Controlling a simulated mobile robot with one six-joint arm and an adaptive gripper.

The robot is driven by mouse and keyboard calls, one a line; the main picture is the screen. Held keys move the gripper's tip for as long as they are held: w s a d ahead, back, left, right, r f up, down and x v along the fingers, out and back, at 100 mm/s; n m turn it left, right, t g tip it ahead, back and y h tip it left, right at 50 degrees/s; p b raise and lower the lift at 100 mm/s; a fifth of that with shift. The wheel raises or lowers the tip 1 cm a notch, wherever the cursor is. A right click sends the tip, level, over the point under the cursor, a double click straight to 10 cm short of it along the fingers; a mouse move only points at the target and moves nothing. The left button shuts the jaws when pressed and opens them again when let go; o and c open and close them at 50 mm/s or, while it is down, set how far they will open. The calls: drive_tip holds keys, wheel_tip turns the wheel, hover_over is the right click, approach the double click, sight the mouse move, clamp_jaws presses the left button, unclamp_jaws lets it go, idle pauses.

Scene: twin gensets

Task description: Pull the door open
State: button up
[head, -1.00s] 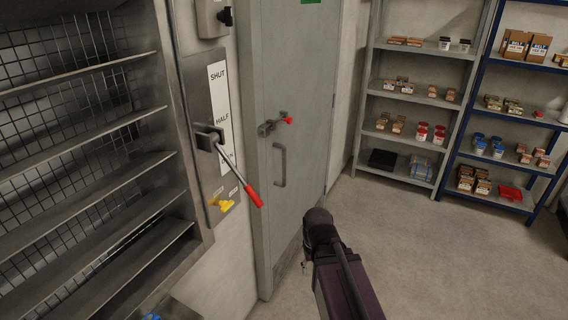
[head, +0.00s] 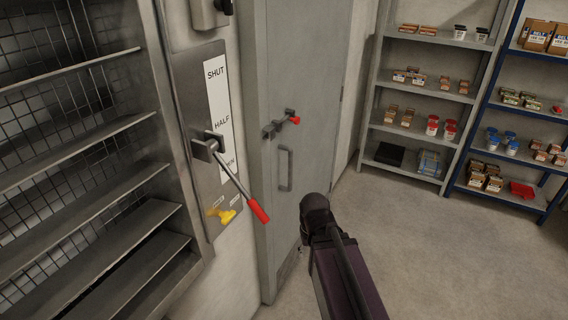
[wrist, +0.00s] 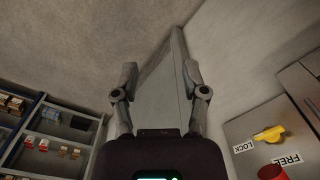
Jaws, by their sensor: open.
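The grey door (head: 310,100) stands in the middle of the head view, right of the lever panel. It bears a vertical pull handle (head: 286,169) and, above that, a latch with a red knob (head: 294,120). In the wrist view the grey door (wrist: 160,95) shows as a narrow slanted panel beyond my gripper (wrist: 159,80). My gripper's two fingers are spread apart, with nothing held between them. The pull handle does not show in the wrist view. In the head view my arm is in front of the door's lower right, and my fingers are hidden. I cannot tell whether the door is ajar.
A wall panel (head: 190,100) left of the door carries a red-tipped lever (head: 258,211) that sticks out, and a yellow knob (head: 227,215). Wire-backed shelving (head: 80,150) fills the left. Stocked grey (head: 405,175) and blue (head: 500,198) racks stand at the right. The floor (head: 430,260) before them is clear.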

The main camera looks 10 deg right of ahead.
drive_tip(key=shift+w+d, duration=0.25)
drive_tip(key=shift+d, duration=0.15)
drive_tip(key=shift+o, duration=0.6)
drive_tip(key=w+a+f+n+t+y+b, duration=0.1)
drive_tip(key=w+f+n+t+y+b, duration=0.25)
drive_tip(key=w+b, duration=0.45)
drive_tip(key=w+f+n+t+y+b, duration=0.25)
drive_tip(key=w+y+b, duration=0.2)
drive_tip(key=w, duration=0.75)
drive_tip(key=w+d+r+n+t+y+b, duration=0.1)
drive_tip(key=w+d+r+t+y+b, duration=0.1)
drive_tip(key=w, duration=0.5)
drive_tip(key=w+d+r+n+t+y+b, duration=0.1)
drive_tip(key=w+d+r+t+b, duration=0.1)
drive_tip(key=w+d+t+b, duration=0.3)
drive_tip(key=w+d, duration=0.3)
drive_tip(key=d, duration=0.1)
drive_tip(key=shift+d+r+t+y+b, duration=0.3)
drive_tip(key=shift+y+b, duration=0.05)
drive_tip(key=shift+y, duration=0.05)
drive_tip(key=shift+w, duration=0.1)
